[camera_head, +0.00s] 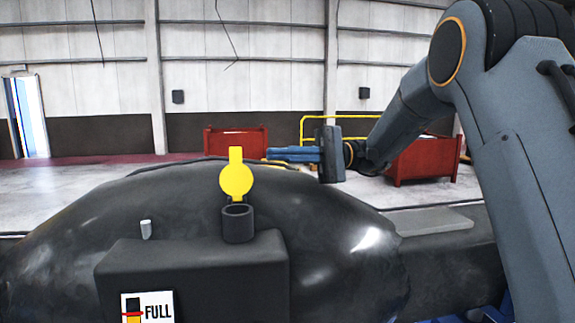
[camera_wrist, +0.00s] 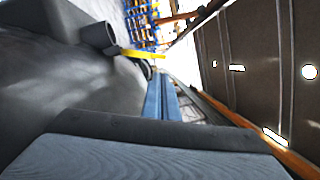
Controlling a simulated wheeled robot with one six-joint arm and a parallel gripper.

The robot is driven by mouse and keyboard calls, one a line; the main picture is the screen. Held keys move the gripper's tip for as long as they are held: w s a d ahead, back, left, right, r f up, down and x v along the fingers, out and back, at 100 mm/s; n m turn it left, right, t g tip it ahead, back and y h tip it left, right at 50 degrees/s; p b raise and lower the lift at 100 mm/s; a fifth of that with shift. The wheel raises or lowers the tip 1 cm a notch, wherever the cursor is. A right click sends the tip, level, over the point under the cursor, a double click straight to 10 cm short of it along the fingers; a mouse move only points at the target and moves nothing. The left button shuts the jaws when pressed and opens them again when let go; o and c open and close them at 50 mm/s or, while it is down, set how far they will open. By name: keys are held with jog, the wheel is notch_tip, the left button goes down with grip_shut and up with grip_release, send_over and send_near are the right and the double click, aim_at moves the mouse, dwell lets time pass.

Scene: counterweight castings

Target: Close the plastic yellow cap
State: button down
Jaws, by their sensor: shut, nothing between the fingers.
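The yellow cap (camera_head: 236,180) stands open and upright above the black filler neck (camera_head: 238,224), with its round disc below and a tab on top. The neck's dark opening faces up. In the wrist view the yellow cap (camera_wrist: 142,54) shows edge-on beside the neck (camera_wrist: 98,37). My gripper (camera_head: 268,154) is shut and empty. Its blue fingers point left, at the height of the cap's upper part, and their tips appear just right of the cap's tab. I cannot tell whether they touch it. In the wrist view the fingers (camera_wrist: 152,84) reach toward the cap.
The neck rises from a dark box on a large rounded black casting (camera_head: 340,235). A small pale peg (camera_head: 146,229) and a FULL label (camera_head: 147,307) are on the left. Red bins (camera_head: 422,162) and a yellow rail (camera_head: 303,130) stand behind. Air left of the cap is clear.

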aim_at(236, 172)
jog(key=p+x, duration=0.2)
jog(key=x, duration=0.3)
jog(key=shift+s+a+r, duration=0.1)
jog(key=shift+s+r, duration=0.05)
jog(key=shift+p+x, duration=0.45)
jog(key=shift+x, duration=0.55)
jog(key=shift+s+a, duration=0.1)
